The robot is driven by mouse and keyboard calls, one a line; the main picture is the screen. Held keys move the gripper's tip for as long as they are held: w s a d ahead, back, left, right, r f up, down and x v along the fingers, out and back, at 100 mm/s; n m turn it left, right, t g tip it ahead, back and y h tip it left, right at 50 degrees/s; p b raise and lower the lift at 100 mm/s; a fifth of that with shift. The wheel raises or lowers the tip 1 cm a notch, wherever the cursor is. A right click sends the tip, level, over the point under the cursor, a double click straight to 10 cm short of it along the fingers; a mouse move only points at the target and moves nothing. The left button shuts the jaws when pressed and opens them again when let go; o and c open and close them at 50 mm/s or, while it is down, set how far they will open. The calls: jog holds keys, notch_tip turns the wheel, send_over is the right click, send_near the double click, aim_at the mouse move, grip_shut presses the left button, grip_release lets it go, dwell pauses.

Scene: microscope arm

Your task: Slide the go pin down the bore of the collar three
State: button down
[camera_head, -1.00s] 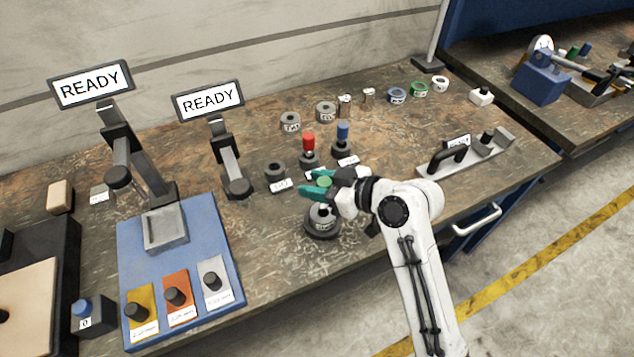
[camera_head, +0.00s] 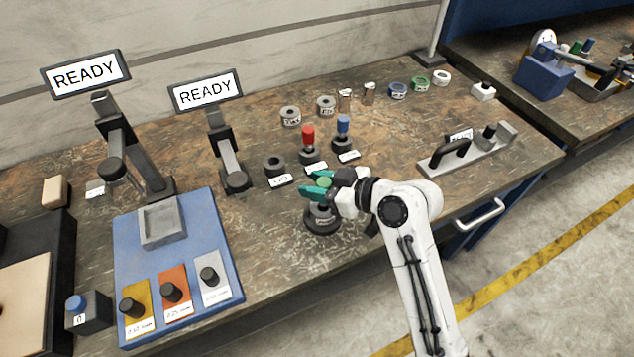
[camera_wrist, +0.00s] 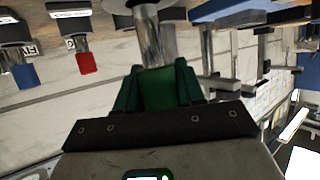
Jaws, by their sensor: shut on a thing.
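The go pin has a green grip (camera_head: 323,183), held in my gripper (camera_head: 320,187) with its green fingers shut on it. Its bright metal shank (camera_wrist: 148,45) shows in the wrist view, pointing away from the fingers toward a grey round part at the top edge. The labelled grey collar (camera_head: 321,214), which I take as collar three, stands on a dark round base (camera_head: 322,230) directly below my gripper. My fingers hide the gap between pin and collar in the head view. I cannot tell whether the tip is inside the bore.
A red-handled pin (camera_head: 308,136) and a blue-handled pin (camera_head: 343,125) stand upright behind my gripper. A blue plate (camera_head: 200,270) with coloured blocks is at left, and a black-handled fixture (camera_head: 465,150) at right.

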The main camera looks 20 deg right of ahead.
aim_at(317, 204)
jog(key=shift+f+b, duration=1.2)
jog(key=shift+f, duration=0.35)
jog(key=c, duration=0.6)
grip_release()
jog(key=v, duration=1.1)
jog(key=shift+b, duration=0.45)
